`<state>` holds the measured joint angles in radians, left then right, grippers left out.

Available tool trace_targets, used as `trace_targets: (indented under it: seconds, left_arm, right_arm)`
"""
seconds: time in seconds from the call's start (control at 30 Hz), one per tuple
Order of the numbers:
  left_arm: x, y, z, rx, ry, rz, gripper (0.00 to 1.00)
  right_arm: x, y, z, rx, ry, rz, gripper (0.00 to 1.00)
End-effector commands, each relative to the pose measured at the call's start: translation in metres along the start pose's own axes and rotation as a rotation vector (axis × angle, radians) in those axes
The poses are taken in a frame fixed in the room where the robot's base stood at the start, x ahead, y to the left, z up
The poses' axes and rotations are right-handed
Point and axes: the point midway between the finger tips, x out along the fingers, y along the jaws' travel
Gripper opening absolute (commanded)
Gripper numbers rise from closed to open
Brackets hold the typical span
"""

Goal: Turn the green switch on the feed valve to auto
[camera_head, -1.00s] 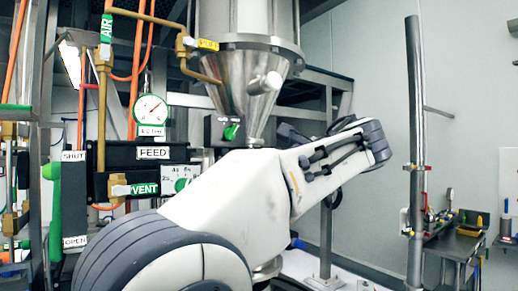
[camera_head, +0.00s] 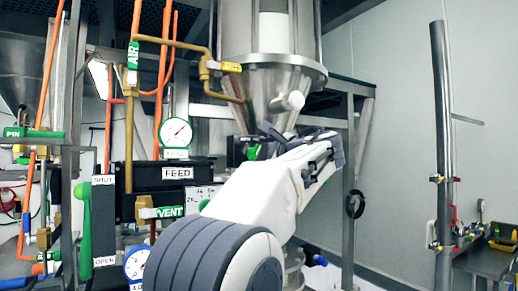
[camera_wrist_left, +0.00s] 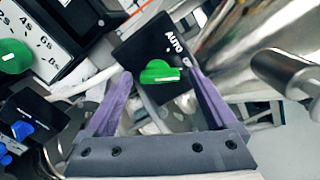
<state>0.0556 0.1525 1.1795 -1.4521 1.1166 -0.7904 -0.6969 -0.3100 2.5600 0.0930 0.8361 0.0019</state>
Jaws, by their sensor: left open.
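The green switch (camera_wrist_left: 160,74) sits on a black box (camera_wrist_left: 134,56) and shows between my left gripper's fingers in the left wrist view. Its white line lies nearly level across the knob. The white AUTO label (camera_wrist_left: 174,43) is above it to the right. In the head view the green switch (camera_head: 252,152) is partly visible on the small black box (camera_head: 236,146) beside the metal cone. My left gripper (camera_wrist_left: 156,72) is open, its purple fingertips on either side of the switch; contact cannot be told. It also shows in the head view (camera_head: 268,138). My right gripper is out of view.
A steel hopper cone (camera_head: 268,95) stands behind the gripper. A green timer dial (camera_wrist_left: 15,56) and a blue knob (camera_wrist_left: 21,129) are left of the switch. The FEED box (camera_head: 178,174), pressure gauge (camera_head: 176,132) and pipes crowd the left. A steel post (camera_head: 440,140) stands right.

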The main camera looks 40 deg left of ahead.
Motion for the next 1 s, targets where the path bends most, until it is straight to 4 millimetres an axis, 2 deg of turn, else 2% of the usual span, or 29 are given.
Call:
trace_targets:
  seconds: [0.3,0.37,0.4,0.53,0.77,1.0]
  left_arm:
    - [0.004,0.001,-0.001,-0.001,0.001,0.0,0.91]
    - [0.004,0.001,-0.001,-0.001,0.001,0.0,0.72]
    - [0.004,0.001,-0.001,-0.001,0.001,0.0,0.56]
    - [0.003,0.001,0.0,-0.001,0.001,0.0,0.07]
    - [0.003,0.001,-0.001,-0.017,0.0,0.0,0.05]
    - [0.003,0.003,-0.001,-0.115,0.0,0.0,0.05]
  right_arm:
    - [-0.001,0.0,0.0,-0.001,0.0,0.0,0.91]
    - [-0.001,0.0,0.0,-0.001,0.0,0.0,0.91]
    - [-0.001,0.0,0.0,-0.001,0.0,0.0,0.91]
    - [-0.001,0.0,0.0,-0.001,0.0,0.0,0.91]
    - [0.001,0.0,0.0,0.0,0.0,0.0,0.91]
    - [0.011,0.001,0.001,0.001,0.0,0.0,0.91]
